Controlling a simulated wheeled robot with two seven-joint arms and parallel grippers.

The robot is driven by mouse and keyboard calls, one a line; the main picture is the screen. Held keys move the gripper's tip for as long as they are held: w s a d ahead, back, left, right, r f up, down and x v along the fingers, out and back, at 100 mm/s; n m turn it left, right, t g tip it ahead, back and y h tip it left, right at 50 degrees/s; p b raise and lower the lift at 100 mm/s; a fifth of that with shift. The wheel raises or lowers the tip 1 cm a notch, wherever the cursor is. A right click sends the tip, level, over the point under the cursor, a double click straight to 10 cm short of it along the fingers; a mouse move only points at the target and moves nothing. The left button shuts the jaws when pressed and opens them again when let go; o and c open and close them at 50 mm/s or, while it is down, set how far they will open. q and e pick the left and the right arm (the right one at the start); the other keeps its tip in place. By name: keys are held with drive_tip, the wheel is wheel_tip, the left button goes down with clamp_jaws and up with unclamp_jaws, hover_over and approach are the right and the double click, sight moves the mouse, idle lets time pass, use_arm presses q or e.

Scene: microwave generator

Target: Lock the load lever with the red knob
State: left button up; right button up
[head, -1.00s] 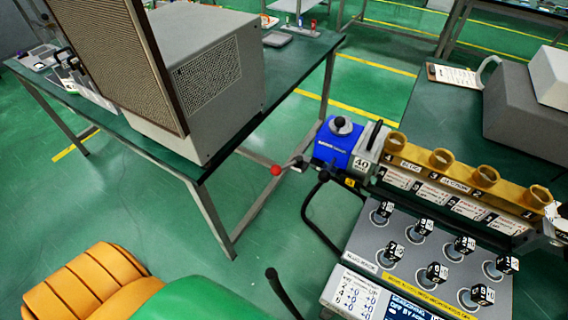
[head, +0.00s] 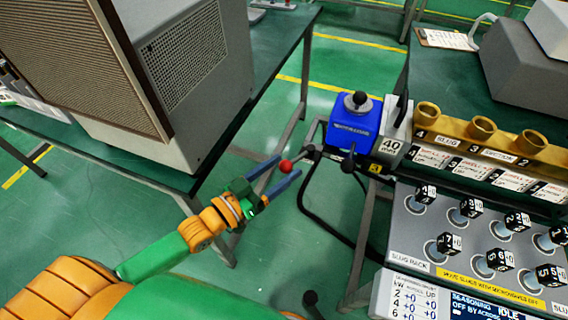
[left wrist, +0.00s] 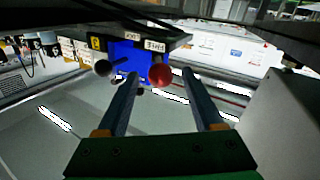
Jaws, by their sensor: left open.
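The load lever's red knob (head: 285,166) sticks out to the left of the blue unit (head: 354,127) on a short dark arm. My left gripper (head: 288,168) is open, its two blue-grey fingers pointing at the knob from the lower left. A dark round knob (left wrist: 103,68) is left of the left finger there. My right gripper is not in view.
A bench with a large grey box (head: 195,80) stands left, close to my arm. Right of the blue unit are a brass row of rings (head: 482,127) and a slug rack (head: 420,222) with several numbered slugs. A black cable (head: 318,215) hangs below the lever.

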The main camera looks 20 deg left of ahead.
use_arm(q)
drive_tip(key=shift+x, duration=0.85)
drive_tip(key=shift+f, duration=0.1)
clamp_jaws()
idle(0.7)
